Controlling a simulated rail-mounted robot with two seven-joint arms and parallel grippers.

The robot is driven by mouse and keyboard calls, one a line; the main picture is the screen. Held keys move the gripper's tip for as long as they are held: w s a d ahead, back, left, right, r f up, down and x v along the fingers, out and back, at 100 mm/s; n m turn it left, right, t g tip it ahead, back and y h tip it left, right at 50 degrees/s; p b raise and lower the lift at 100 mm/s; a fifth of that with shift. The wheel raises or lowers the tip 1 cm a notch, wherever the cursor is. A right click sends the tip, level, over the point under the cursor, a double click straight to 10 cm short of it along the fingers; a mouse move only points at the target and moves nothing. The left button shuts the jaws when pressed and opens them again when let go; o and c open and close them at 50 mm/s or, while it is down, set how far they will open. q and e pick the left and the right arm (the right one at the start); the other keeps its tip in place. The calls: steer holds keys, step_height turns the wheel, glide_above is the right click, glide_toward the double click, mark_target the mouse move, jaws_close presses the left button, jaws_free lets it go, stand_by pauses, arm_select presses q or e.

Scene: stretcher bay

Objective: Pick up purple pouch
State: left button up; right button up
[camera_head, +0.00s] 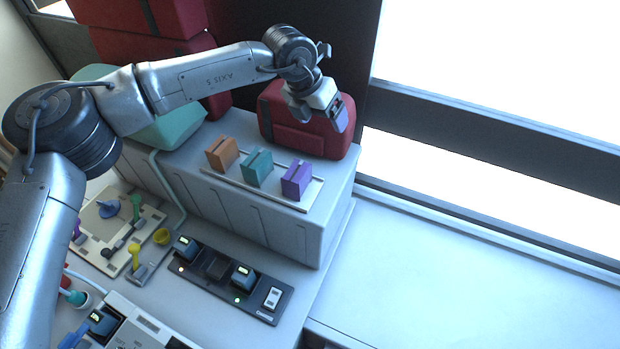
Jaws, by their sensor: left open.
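The purple pouch (297,181) stands upright at the right end of a light tray (308,204) on the grey cabinet top. A teal pouch (257,168) and an orange pouch (222,153) stand to its left on the same tray. My left gripper (340,119) is open and empty, above and to the right of the purple pouch, in front of a red bag. It is apart from the pouch. My right gripper is not in view.
The red bag (290,133) sits behind the tray. A green case (172,128) lies at the left. A charger strip (225,275) with several devices is on the lower counter. The pale surface (450,285) at right is clear.

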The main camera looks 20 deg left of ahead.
mark_target(296, 170)
arm_select(q)
steer(key=s+a+f+n+g+y, duration=0.2)
steer(key=s+a+g+y, duration=0.1)
steer(key=s+a+y, duration=0.15)
steer(key=shift+h, duration=0.45)
steer(key=f+p, duration=0.1)
steer(key=f, duration=0.3)
steer(key=f+p, duration=0.1)
steer(key=f, duration=0.2)
steer(key=shift+w+a+f, duration=0.2)
steer(key=shift+f, duration=0.2)
steer(key=shift+f+p, duration=0.45)
steer(key=shift+p, duration=0.2)
step_height(296, 170, down, 3)
steer(key=shift+w+d+f+p, duration=0.15)
steer(key=shift+p, duration=0.65)
steer(key=shift+f, duration=0.55)
steer(key=c, duration=1.1)
